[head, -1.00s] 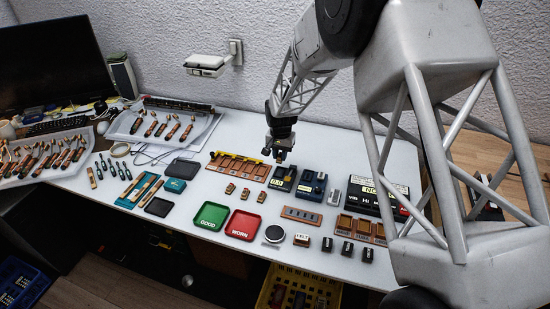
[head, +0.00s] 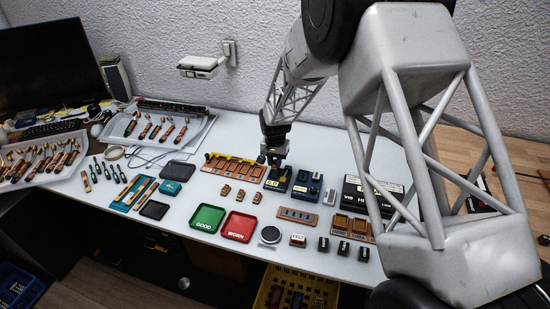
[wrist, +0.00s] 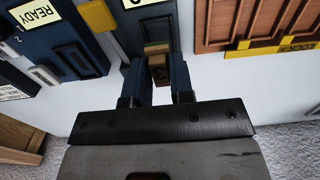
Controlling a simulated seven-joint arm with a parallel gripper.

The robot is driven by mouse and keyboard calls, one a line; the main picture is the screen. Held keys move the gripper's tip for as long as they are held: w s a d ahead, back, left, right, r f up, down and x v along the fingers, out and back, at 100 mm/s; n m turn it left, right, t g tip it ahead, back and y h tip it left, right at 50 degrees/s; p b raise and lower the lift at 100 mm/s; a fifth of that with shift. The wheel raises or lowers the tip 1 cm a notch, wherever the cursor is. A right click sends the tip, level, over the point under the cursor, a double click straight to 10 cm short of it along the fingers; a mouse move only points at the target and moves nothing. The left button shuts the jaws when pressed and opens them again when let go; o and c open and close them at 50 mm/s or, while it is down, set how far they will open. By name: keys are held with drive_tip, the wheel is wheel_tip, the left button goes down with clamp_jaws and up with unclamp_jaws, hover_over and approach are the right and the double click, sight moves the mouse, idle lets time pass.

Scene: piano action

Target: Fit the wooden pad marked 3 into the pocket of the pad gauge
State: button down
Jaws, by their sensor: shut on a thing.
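My gripper (head: 273,160) is over the back part of the dark pad gauge (head: 278,185), which has a lit display. In the wrist view my gripper (wrist: 160,84) is shut on the wooden pad marked 3 (wrist: 158,67), a small brown block with a lighter band. The pad sits between the two blue fingers, in front of the gauge's dark body (wrist: 148,28). I cannot tell whether the pad is touching the gauge.
A blue unit (head: 308,185) with a READY label (wrist: 42,14) stands close beside the gauge. A wooden tray (head: 231,168) with yellow edging is on its other side. Several small pads (head: 240,195), a green tray (head: 207,218) and a red tray (head: 238,226) lie in front.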

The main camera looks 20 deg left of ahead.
drive_tip(key=shift+f, duration=1.2)
drive_tip(key=shift+f, duration=0.4)
idle(1.9)
drive_tip(key=c, duration=0.9)
unclamp_jaws()
drive_tip(key=shift+r, duration=0.15)
drive_tip(key=shift+r, duration=3.4)
